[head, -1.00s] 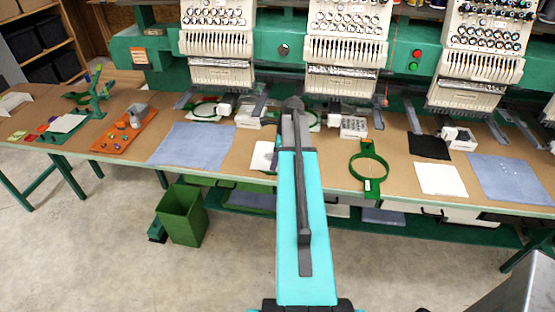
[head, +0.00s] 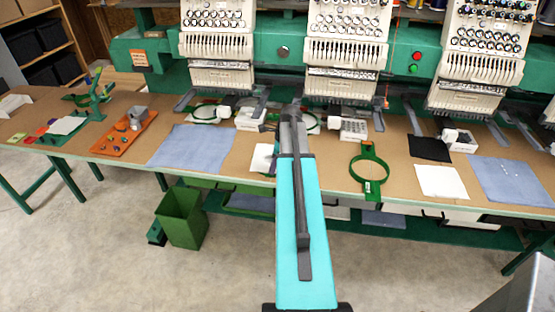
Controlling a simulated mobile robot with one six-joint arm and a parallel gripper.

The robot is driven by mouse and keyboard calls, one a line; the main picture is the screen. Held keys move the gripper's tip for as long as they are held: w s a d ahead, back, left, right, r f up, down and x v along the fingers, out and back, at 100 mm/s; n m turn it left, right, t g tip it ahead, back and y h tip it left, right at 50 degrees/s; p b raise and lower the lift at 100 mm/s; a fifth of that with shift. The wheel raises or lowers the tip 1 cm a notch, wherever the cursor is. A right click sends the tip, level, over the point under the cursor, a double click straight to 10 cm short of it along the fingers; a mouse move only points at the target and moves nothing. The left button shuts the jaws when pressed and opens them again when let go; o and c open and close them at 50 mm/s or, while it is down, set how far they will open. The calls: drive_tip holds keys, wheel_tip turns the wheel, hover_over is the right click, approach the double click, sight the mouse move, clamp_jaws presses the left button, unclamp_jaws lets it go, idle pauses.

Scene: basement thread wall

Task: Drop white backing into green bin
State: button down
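The green bin (head: 181,217) stands open on the floor in front of the table, left of my arm. A white backing sheet (head: 441,182) lies flat on the table at right, below a black sheet. Another white piece (head: 262,158) lies near the table's front edge, partly hidden by my arm. A small white sheet (head: 66,126) lies on the green stand's base at far left. My teal arm reaches up the middle of the view over the table edge. My gripper cannot be made out; it appears hidden behind the arm.
The brown table (head: 327,170) holds blue cloths (head: 193,147) and (head: 511,179), a green hoop (head: 370,187), a black sheet (head: 429,148) and an orange tray (head: 124,139). Embroidery machine heads (head: 347,40) overhang its back. The floor around the bin is mostly clear.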

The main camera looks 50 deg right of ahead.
drive_tip(key=shift+w+a+p+v, duration=0.1)
drive_tip(key=shift+p+v, duration=0.5)
drive_tip(key=shift+v, duration=0.25)
drive_tip(key=shift+w+a+p+v, duration=0.15)
drive_tip(key=shift+p+v, duration=0.4)
drive_tip(key=shift+v, duration=0.25)
drive_tip(key=shift+w+a+p+v, duration=0.1)
drive_tip(key=shift+p+v, duration=0.5)
drive_tip(key=shift+v, duration=0.25)
drive_tip(key=shift+w, duration=0.1)
